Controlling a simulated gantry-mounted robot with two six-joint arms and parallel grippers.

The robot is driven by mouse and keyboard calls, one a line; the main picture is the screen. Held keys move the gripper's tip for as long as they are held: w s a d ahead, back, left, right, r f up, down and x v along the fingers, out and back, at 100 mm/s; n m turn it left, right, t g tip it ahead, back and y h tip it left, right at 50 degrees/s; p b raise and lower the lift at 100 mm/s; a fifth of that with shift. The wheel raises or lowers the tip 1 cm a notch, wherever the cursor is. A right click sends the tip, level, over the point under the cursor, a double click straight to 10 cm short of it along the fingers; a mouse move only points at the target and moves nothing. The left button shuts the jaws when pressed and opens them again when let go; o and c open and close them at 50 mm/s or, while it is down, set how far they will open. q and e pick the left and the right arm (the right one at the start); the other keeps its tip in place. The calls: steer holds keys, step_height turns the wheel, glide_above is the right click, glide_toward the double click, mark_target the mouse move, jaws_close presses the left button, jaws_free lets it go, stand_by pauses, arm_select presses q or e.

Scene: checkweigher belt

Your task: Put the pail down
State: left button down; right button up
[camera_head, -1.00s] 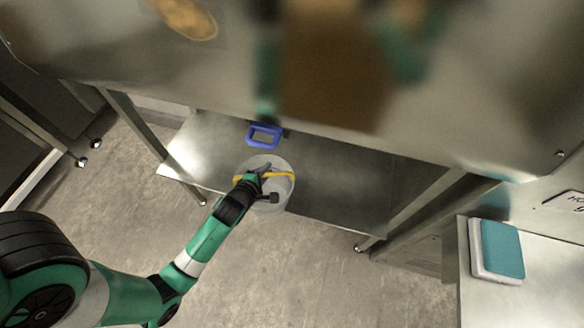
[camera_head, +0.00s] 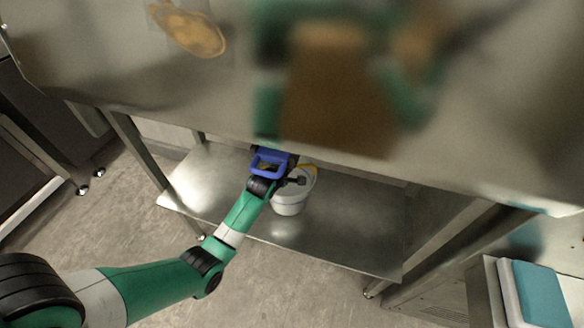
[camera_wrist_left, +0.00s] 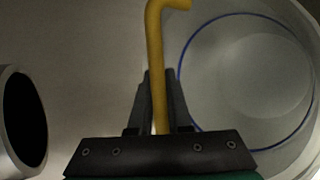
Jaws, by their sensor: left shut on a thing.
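The whitish pail (camera_head: 288,205) is over the lower metal shelf (camera_head: 345,230), beneath the tabletop. Its yellow handle (camera_head: 310,172) shows at the rim. My left gripper (camera_wrist_left: 160,78) is shut on that handle, which stands between its fingers in the left wrist view. The open mouth of the pail (camera_wrist_left: 245,85) is to the right of the fingers there, with a blue ring inside. I cannot tell whether the pail's base touches the shelf. My right gripper is not in view.
The steel tabletop (camera_head: 210,85) overhangs the shelf and hides its back. Table legs (camera_head: 147,150) flank the shelf. A dark-mouthed metal tube (camera_wrist_left: 22,120) shows at left in the wrist view. A teal pad (camera_head: 540,293) lies at right.

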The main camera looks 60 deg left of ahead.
arm_select(q)
steer(key=shift+b+x, duration=0.45)
steer(key=shift+x, duration=0.55)
steer(key=shift+a+f, duration=0.1)
steer(key=shift+f, duration=0.15)
steer(key=shift+s+d, duration=0.2)
steer(key=shift+d, duration=0.05)
steer(key=shift+w+a+f, duration=0.1)
steer(key=shift+f, duration=0.05)
steer(key=c, duration=0.8)
jaws_free()
steer(key=shift+c, duration=0.2)
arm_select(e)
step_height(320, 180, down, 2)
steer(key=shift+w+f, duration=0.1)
